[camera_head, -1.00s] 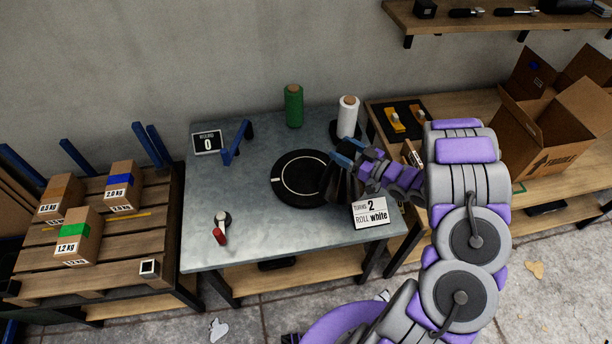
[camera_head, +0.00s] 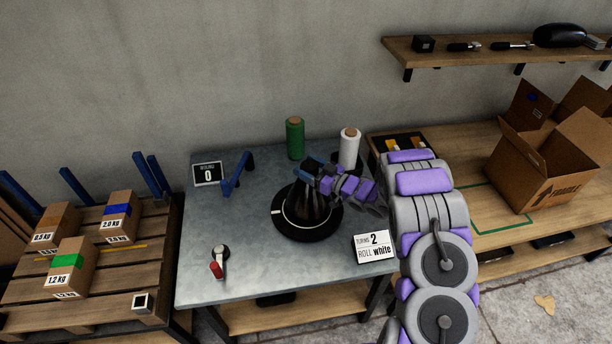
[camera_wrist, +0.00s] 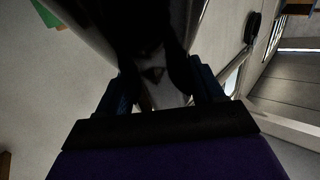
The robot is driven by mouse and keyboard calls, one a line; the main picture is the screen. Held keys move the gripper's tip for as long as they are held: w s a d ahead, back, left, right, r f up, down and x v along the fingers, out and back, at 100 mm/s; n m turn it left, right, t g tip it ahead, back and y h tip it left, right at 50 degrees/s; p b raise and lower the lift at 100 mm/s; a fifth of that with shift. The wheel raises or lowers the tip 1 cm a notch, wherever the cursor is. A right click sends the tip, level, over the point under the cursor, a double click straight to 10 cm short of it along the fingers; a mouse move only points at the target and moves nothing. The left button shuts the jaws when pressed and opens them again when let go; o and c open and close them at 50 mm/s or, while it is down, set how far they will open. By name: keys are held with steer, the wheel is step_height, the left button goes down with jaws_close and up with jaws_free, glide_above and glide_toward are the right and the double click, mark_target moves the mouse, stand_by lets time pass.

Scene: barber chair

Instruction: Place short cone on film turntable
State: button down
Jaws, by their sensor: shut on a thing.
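The short cone (camera_head: 308,207) is dark and stands about upright over the middle of the round black film turntable (camera_head: 284,226). My gripper (camera_head: 312,172) is shut on the upper part of the cone. I cannot tell whether the cone's base touches the turntable or is just above it. In the wrist view the cone (camera_wrist: 150,50) fills the upper middle, dark and close, between the two blue jaws of my gripper (camera_wrist: 165,90). The far side of the turntable is partly hidden behind the cone and gripper.
A green roll (camera_head: 295,138) and a white roll (camera_head: 349,148) stand at the back of the grey table (camera_head: 240,265). A sign (camera_head: 374,247) reads turns 2, roll white. A red-handled crank (camera_head: 218,264) is at the front left. A blue bracket (camera_head: 236,172) stands left of the turntable.

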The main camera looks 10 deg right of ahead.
steer(key=shift+w+a, duration=0.3)
steer(key=shift+w, duration=0.1)
step_height(320, 180, down, 4)
steer(key=shift+r+b, duration=0.25)
steer(key=shift+b, duration=0.45)
steer(key=shift+r, duration=0.1)
steer(key=shift+c, duration=0.7)
jaws_free()
steer(key=p+v, duration=0.2)
steer(key=v, duration=1)
steer(key=shift+d, duration=0.2)
